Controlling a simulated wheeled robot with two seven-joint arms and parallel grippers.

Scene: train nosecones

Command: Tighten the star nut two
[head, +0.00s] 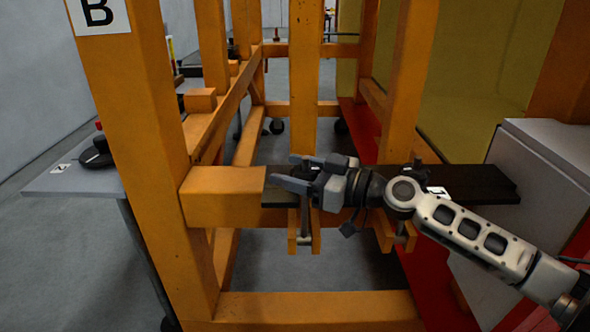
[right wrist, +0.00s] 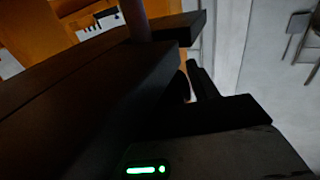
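A dark flat bar (head: 487,184) lies across the orange cross beam. A small black nut (head: 314,168) shows at the bar's left part, beside my right gripper; its star shape is hard to make out. Another dark knob (head: 418,172) stands farther right on the bar, partly behind my right arm. My right gripper (head: 285,171) is over the bar's left end, fingers pointing left and spread apart. I cannot tell whether they touch the nut. In the right wrist view the dark bar (right wrist: 75,80) fills the left side, with a dim post above. My left gripper is not in view.
An orange frame post (head: 130,120) labelled B stands at left. A grey side table (head: 75,182) with a black tool is beyond it. Orange brackets (head: 303,238) hang below the bar. A grey cabinet (head: 550,150) and red panels stand at right.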

